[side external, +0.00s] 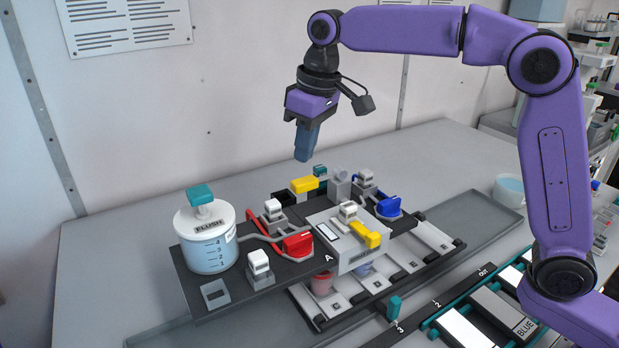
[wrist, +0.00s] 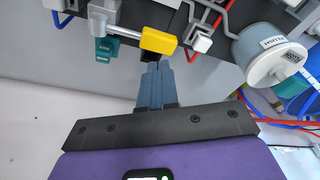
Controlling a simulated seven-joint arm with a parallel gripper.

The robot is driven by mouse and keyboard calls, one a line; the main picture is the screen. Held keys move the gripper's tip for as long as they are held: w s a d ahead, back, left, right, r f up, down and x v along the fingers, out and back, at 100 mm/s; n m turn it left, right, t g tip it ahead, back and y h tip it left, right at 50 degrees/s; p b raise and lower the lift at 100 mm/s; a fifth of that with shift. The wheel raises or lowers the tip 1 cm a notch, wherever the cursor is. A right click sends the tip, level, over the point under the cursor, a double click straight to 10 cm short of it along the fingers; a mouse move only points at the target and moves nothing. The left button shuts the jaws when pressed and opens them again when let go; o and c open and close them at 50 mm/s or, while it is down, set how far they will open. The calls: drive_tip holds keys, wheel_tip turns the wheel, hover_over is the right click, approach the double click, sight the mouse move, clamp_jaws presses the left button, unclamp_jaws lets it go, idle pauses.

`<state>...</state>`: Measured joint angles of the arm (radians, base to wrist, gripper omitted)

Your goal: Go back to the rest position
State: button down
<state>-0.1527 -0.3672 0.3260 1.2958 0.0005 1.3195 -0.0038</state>
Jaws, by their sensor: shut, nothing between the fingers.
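My gripper (side external: 303,157) hangs in the air above the back of the foam proportioner, its blue fingers pointing down and closed together. In the wrist view the fingers (wrist: 153,68) are together with nothing between them. They appear close below a yellow handle (wrist: 159,40) in that picture. In the side view this yellow handle (side external: 305,185) sits at the back of the dark proportioner board (side external: 190,277), below the fingertips with a visible gap.
A white FLUSH tank (side external: 207,240) with a teal cap stands at the board's left. A red knob (side external: 297,245) and a blue knob (side external: 389,207) sit on the board. A rack with numbered slots (side external: 475,305) lies front right. The table at far left is clear.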

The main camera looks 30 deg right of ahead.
drive_tip(key=shift+r, duration=0.9)
idle(1.8)
drive_tip(key=s+d+f+n, duration=0.2)
drive_tip(key=s+d+f, duration=0.3)
drive_tip(key=s, duration=0.6)
drive_tip(key=s+d+f+n+g, duration=0.1)
drive_tip(key=s+d+f, duration=0.4)
drive_tip(key=s, duration=0.6)
drive_tip(key=s+d+f+n, duration=0.3)
drive_tip(key=s+d+f, duration=0.2)
drive_tip(key=s+d, duration=0.3)
drive_tip(key=s, duration=0.4)
drive_tip(key=shift+f+n+g+h, duration=0.15)
drive_tip(key=shift+n+g+h, duration=0.15)
drive_tip(key=shift+g, duration=0.1)
